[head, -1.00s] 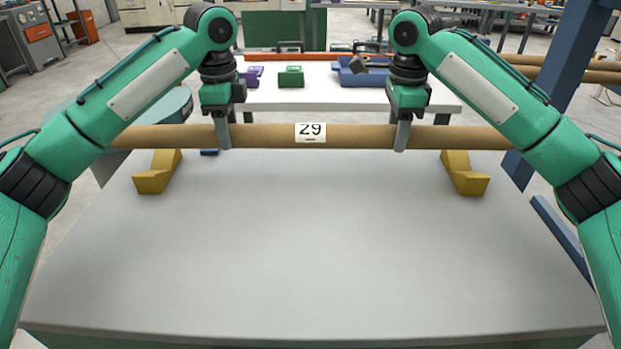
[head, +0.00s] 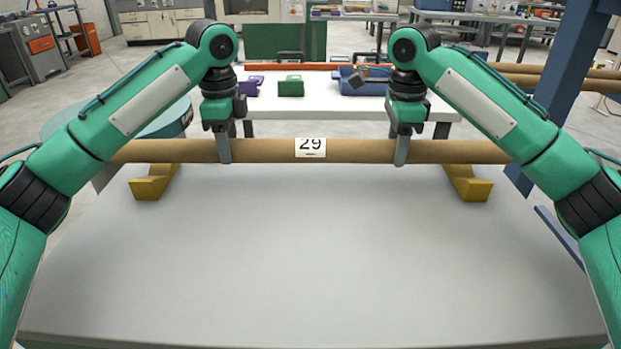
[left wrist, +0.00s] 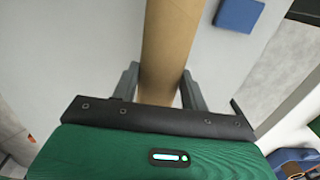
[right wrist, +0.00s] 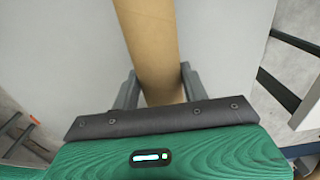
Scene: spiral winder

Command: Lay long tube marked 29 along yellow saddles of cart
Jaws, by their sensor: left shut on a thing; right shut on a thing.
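The long brown tube (head: 265,150) bears a white label marked 29 and lies level across the far end of the cart top (head: 310,250). My left gripper (head: 225,158) is shut on the tube left of the label; my right gripper (head: 401,158) is shut on it right of the label. In the left wrist view the tube (left wrist: 168,45) runs between the fingers, and likewise in the right wrist view (right wrist: 150,45). The left yellow saddle (head: 150,187) and right yellow saddle (head: 470,187) stand on the cart, their far parts behind or under the tube. I cannot tell whether the tube touches them.
Behind the cart is a white table (head: 310,108) with a purple part (head: 250,86), a green block (head: 291,86) and a blue tray (head: 362,86). A blue post (head: 570,80) rises at the right. The cart top between and before the saddles is clear.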

